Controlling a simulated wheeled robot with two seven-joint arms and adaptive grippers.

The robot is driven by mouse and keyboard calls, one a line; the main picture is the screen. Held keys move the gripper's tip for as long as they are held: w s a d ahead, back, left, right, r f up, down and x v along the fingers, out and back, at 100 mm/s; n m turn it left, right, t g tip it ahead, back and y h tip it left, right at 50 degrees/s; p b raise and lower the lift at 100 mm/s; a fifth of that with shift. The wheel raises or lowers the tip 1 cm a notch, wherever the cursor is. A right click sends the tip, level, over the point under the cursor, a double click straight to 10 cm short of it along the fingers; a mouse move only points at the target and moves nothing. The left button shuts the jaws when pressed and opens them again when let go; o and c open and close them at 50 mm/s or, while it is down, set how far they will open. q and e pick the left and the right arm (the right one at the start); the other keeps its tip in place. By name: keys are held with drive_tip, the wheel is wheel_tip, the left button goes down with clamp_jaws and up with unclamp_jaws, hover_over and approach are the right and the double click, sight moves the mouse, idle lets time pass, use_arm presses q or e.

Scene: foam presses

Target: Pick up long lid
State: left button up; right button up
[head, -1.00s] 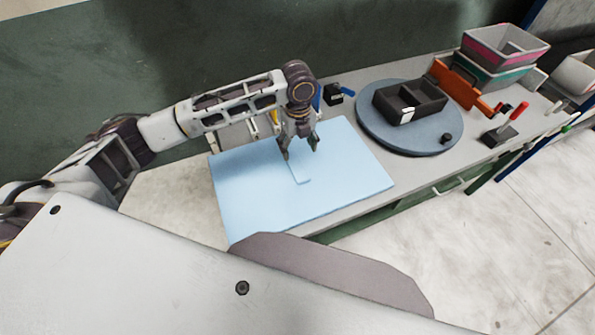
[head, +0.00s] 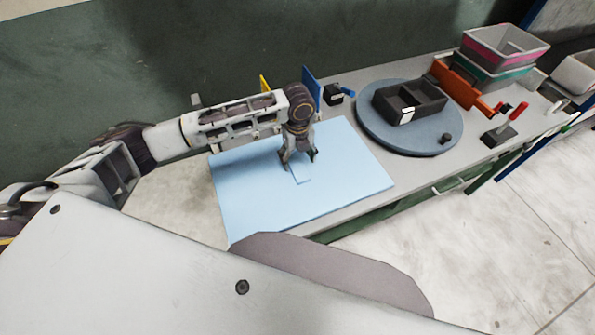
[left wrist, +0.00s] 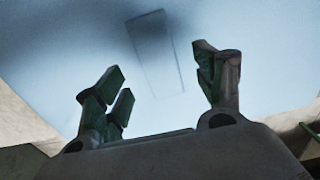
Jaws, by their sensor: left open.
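The long lid (head: 302,174) is a thin, narrow, pale blue strip lying flat on the light blue mat (head: 250,205). In the head view its far part is hidden behind my left gripper (head: 298,158). The left gripper points down over the lid, with its fingers apart and nothing between them. In the left wrist view the lid (left wrist: 156,58) lies ahead of the open gripper (left wrist: 163,88), its near end between the two fingers in the picture. A dark shadow falls across its far part. My right gripper is not in view.
A round blue-grey turntable (head: 375,130) with a black divided box (head: 430,100) stands right of the mat. Behind it are an orange bracket (head: 462,88) and stacked bins (head: 505,45). A blue upright panel (head: 312,88) stands close behind the gripper.

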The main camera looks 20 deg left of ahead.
sight(297, 167)
use_arm(q)
drive_tip(key=shift+f, duration=2.2)
drive_tip(key=c, duration=1.2)
drive_tip(key=shift+o, duration=0.2)
drive_tip(key=shift+r, duration=0.15)
wheel_tip(297, 167, up, 18)
drive_tip(key=shift+s+f, duration=0.15)
drive_tip(key=shift+f, duration=0.05)
